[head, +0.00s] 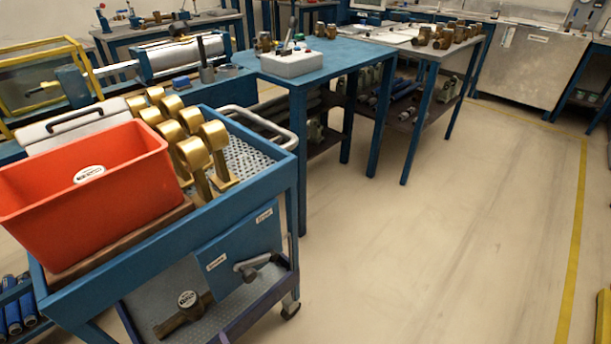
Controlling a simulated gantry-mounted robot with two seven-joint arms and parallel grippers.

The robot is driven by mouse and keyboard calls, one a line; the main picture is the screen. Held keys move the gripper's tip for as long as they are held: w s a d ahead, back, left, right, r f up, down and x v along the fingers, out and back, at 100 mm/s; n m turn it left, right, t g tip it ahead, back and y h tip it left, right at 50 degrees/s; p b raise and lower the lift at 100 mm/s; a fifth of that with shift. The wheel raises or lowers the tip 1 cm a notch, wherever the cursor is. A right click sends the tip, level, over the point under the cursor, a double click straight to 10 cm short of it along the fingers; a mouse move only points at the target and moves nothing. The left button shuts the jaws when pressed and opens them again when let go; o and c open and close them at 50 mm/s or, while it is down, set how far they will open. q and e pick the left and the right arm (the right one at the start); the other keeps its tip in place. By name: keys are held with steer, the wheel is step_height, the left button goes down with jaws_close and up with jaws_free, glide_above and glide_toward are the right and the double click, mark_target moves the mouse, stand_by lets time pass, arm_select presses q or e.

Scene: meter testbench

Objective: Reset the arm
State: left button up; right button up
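Neither of my arms nor grippers shows in the head view. A blue cart (262,196) stands at the left, close to the camera. On its top sit an orange-red bin (95,200) and several brass meter bodies (192,150) standing in rows. The inside of the bin is mostly out of sight. A brass meter (184,312) lies on the cart's lower shelf.
A blue table (345,50) behind the cart holds a white control box (292,63). Another table (405,45) to its right carries several brass parts. Open floor (450,230) lies at the centre and right, with a yellow line (575,220).

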arm_select(q)
steer(key=s+d+r+m+g+h+p, duration=0.25)
steer(key=s+r+p, duration=0.45)
steer(key=r, duration=0.5)
steer(key=s+d+r+m+g+h+p, duration=0.2)
steer(key=s+r+m+h+p, duration=0.3)
steer(key=r+p, duration=0.6)
steer(key=s+d+r+m+g+h+p, duration=0.1)
steer(key=s+d+r+m+g+p, duration=0.15)
steer(key=s+r+p, duration=0.8)
steer(key=w+r+p, duration=0.2)
steer(key=r+p, duration=1.4)
steer(key=r, duration=0.4)
steer(key=w+r+p, duration=0.1)
steer(key=r+p, duration=1.6)
steer(key=r, duration=0.4)
steer(key=shift+w+a+p, duration=0.25)
steer(key=shift+w+p, duration=0.05)
steer(key=shift+w, duration=0.05)
arm_select(e)
step_height(320, 180, up, 64)
steer(key=shift+w+a+f, duration=0.15)
steer(key=shift+w+a, duration=0.05)
steer(key=shift+w, duration=0.15)
